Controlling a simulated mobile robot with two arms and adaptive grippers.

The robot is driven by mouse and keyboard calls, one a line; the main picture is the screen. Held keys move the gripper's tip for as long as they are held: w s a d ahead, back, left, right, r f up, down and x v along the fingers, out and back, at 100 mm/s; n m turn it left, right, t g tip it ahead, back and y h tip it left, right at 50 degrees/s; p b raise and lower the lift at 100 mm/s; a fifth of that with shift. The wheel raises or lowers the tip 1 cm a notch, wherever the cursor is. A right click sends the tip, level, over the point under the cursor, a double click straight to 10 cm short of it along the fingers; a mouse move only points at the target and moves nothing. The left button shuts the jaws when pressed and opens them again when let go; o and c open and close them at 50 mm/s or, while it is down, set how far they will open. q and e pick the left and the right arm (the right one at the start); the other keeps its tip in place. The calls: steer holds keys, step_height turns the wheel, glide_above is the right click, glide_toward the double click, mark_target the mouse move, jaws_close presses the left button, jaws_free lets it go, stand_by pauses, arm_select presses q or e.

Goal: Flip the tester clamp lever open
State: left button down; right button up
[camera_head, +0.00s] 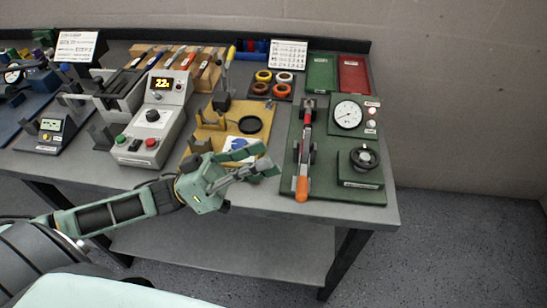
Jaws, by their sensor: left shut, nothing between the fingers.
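The tester (340,190) is a green base plate at the right end of the bench, with a dial gauge (348,114) and a black knob (364,157). The tester's clamp lever (302,186) has an orange handle that points toward the bench's front edge; a red part (307,116) shows behind it. My left gripper (266,160) is shut and empty, just left of the lever and apart from it in the picture, above the front of a tan fixture board (206,128). My right gripper is not in view.
A grey power unit (150,120) with a lit display stands left of the tan board. Coloured rings (264,76) sit on a dark tray behind. Green (321,73) and red (353,75) bins stand at the back right. The bench top (391,212) is bare along its front right edge.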

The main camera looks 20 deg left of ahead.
arm_select(q)
steer(key=b+v, duration=0.1)
steer(key=v, duration=0.5)
steer(key=shift+s+f, duration=0.15)
steer(key=shift+s, duration=0.05)
stand_by(0.4)
